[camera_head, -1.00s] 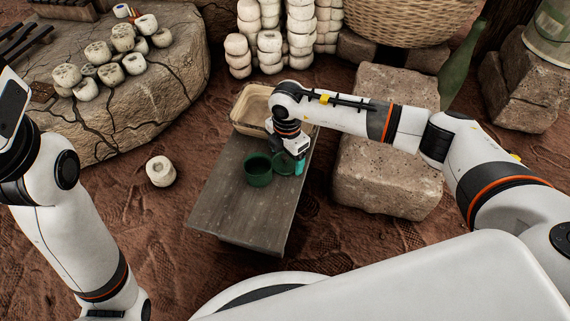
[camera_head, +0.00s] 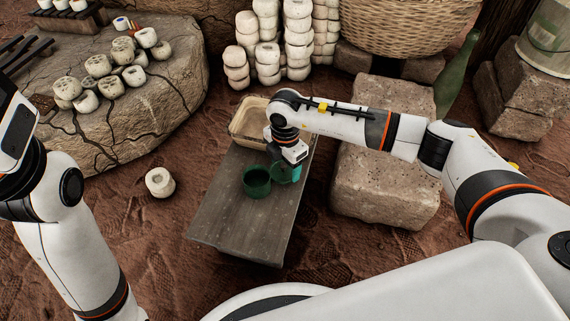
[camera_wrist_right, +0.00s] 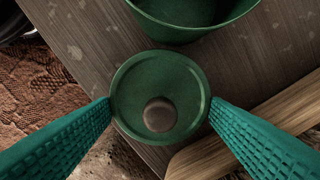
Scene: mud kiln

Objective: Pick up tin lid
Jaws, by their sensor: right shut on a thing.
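The green tin lid (camera_wrist_right: 160,85) is round, with a brown knob, and lies between the two teal fingers in the right wrist view. My right gripper (camera_wrist_right: 160,105) is shut on its rim from both sides. In the head view my right gripper (camera_head: 288,173) is low over the bench, right beside the green tin (camera_head: 257,188); its wrist and fingers hide most of the lid there. The open tin also shows at the top of the wrist view (camera_wrist_right: 195,25). I cannot tell whether the lid touches the bench. My left gripper is out of view.
The grey wooden bench (camera_head: 235,220) is bare at its near end. A tan tray (camera_head: 246,126) sits at its far end. A wooden piece (camera_wrist_right: 250,130) lies near the lid. Stone blocks (camera_head: 385,190) stand right of the bench. A pale clay piece (camera_head: 160,182) lies on the ground left.

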